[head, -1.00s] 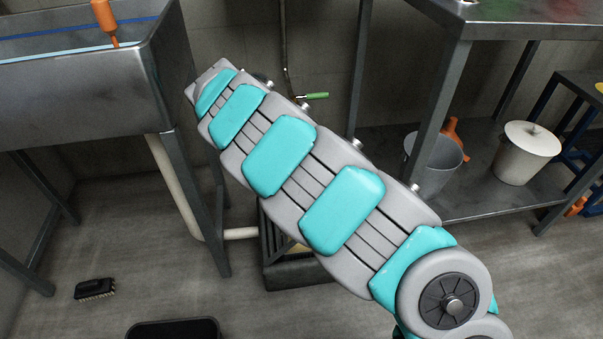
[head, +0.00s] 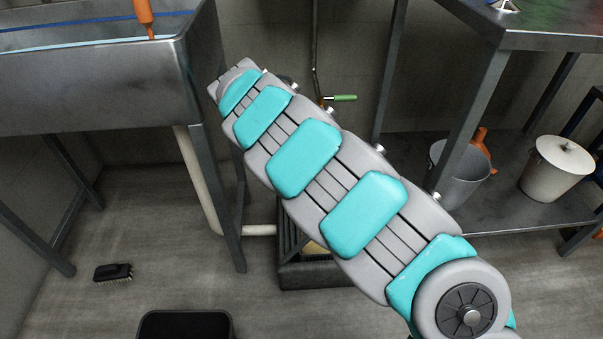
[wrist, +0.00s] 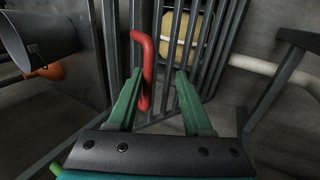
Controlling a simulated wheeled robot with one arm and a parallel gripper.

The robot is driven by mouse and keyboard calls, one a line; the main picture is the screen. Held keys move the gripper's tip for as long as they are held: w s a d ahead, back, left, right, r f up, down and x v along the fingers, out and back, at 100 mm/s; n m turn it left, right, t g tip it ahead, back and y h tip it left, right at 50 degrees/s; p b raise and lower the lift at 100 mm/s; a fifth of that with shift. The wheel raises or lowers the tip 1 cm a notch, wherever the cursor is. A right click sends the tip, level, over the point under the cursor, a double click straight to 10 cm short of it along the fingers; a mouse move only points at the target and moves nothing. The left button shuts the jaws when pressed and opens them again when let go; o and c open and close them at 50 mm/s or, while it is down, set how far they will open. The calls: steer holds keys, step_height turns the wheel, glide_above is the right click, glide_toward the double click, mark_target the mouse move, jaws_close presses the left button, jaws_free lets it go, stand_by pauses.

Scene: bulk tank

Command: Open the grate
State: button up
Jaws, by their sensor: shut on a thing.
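The grate (wrist: 208,50) shows in the wrist view as dark parallel bars with a red handle (wrist: 147,65) in front. My gripper (wrist: 160,74) has its green fingers on either side of the handle and is shut on it; the handle lies close by the left finger. A pale yellowish thing (wrist: 182,30) shows behind the bars. In the head view, part of the grate (head: 288,240) shows low at the floor beside a dark frame (head: 315,275). My arm covers the gripper, the handle and much of the grate there. How far the grate is tilted is unclear.
A steel tank (head: 90,90) stands at left, with a pale pipe (head: 193,180) below it. A steel table (head: 470,110) stands at right with a grey bucket (head: 460,185) and a white lidded bucket (head: 555,175) on its shelf. A brush (head: 113,272) and a black tub (head: 185,324) are on the floor.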

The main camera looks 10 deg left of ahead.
steer(key=shift+d+r, duration=0.2)
steer(key=shift+r, duration=0.05)
steer(key=s+d+r, duration=0.2)
steer(key=s+d, duration=0.1)
steer(key=s, duration=0.4)
steer(key=s+d+r+p, duration=0.1)
steer(key=s+d+r, duration=0.1)
steer(key=s+d, duration=0.2)
steer(key=s, duration=0.3)
steer(key=shift+s+r, duration=0.15)
steer(key=shift+r, duration=0.2)
stand_by(0.3)
